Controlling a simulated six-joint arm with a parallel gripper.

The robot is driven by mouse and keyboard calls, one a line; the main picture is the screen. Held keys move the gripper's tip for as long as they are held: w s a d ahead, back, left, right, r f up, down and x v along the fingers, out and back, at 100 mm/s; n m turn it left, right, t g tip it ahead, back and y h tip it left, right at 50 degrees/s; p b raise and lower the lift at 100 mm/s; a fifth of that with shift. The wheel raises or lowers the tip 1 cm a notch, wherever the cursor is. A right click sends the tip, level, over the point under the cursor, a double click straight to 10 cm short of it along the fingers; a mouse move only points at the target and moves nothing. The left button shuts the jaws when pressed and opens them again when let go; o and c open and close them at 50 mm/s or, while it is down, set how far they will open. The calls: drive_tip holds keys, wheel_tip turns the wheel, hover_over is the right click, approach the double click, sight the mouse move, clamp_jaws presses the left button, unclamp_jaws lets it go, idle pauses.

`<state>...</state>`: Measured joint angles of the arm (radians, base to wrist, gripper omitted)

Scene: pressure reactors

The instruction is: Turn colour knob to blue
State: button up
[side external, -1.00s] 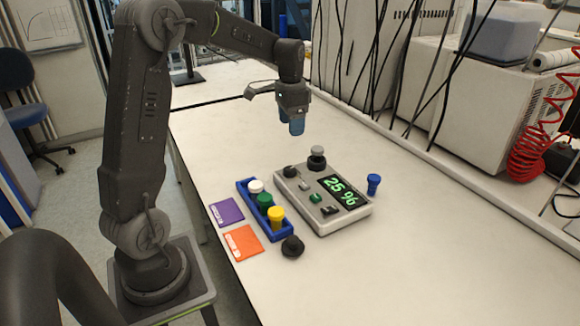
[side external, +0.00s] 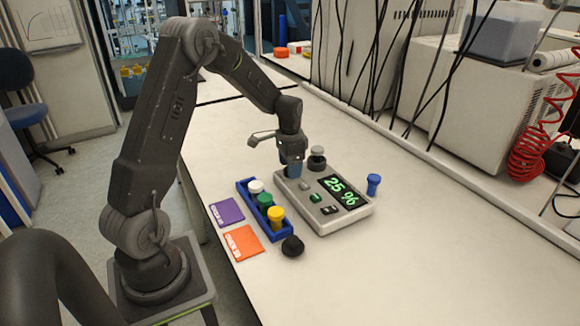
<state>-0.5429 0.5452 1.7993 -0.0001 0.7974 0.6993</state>
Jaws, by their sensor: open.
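The grey control box (side external: 352,213) stands on the white table with its display (side external: 343,191) reading "25 %" in green. On its face are a small grey control (side external: 304,185), a green one (side external: 316,197) and a black one (side external: 329,210). My gripper (side external: 294,171) is open and points down at the box's back left corner, where a black knob is now hidden behind it. I cannot tell whether the fingers touch the knob. I see no colour marks around the knob.
A blue rack (side external: 246,193) with white, green and yellow-topped vials stands left of the box. A blue-capped vial (side external: 373,184) is to the right, a grey-topped vial (side external: 317,158) behind.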

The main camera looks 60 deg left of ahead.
drive_tip(key=shift+f, duration=0.35)
drive_tip(key=shift+c, duration=0.4)
drive_tip(key=c, duration=0.9)
drive_tip(key=shift+o, duration=0.2)
drive_tip(key=shift+n, duration=0.4)
drive_tip(key=n, duration=1.1)
